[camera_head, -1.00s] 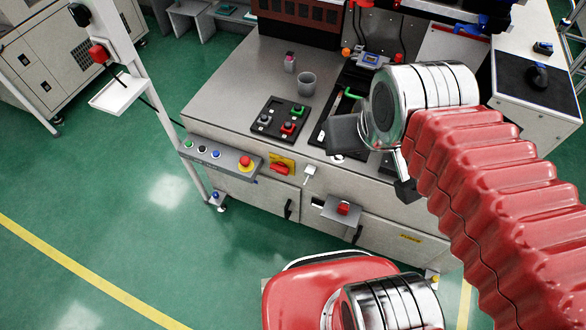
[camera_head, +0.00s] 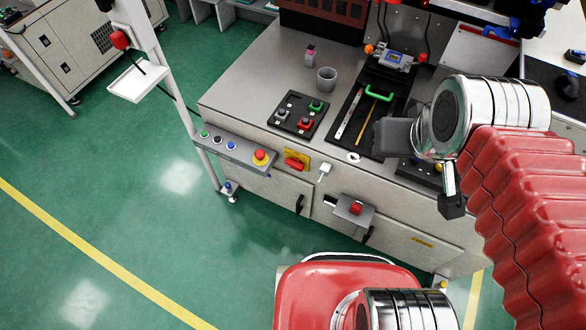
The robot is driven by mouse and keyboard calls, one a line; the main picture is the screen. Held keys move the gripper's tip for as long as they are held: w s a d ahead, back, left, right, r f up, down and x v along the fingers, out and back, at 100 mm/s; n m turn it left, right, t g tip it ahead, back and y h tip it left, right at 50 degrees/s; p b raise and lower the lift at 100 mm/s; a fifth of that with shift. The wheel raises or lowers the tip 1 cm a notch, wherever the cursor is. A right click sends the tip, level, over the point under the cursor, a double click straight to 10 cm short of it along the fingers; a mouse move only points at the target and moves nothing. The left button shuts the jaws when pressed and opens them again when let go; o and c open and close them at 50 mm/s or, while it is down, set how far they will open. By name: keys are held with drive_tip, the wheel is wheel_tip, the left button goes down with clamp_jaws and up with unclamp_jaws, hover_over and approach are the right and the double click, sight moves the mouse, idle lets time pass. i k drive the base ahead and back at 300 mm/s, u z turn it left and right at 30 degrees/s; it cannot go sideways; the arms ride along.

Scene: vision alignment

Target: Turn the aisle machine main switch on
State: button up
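A red rotary switch on a yellow plate (camera_head: 295,162) is on the front face of the grey machine (camera_head: 240,85); its red handle lies roughly sideways. It looks like the main switch. A second red knob (camera_head: 355,208) sits on a grey bracket lower down to the right. The end of my arm, with my gripper (camera_head: 397,137), is above the machine's front edge, up and to the right of the yellow plate and apart from it. A dark grey block and a black piece show there, but the fingers cannot be made out clearly.
A button bar with a red emergency stop (camera_head: 261,157) juts out left of the yellow plate. A small white tag (camera_head: 324,171) is just right of it. A control box (camera_head: 298,116) and a grey cup (camera_head: 326,79) stand on top. Green floor is open at left.

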sight(295, 163)
drive_tip(key=z, duration=0.05)
drive_tip(key=k, duration=0.95)
drive_tip(key=u, duration=1.9)
drive_tip(key=i, duration=1)
drive_tip(key=u, duration=0.05)
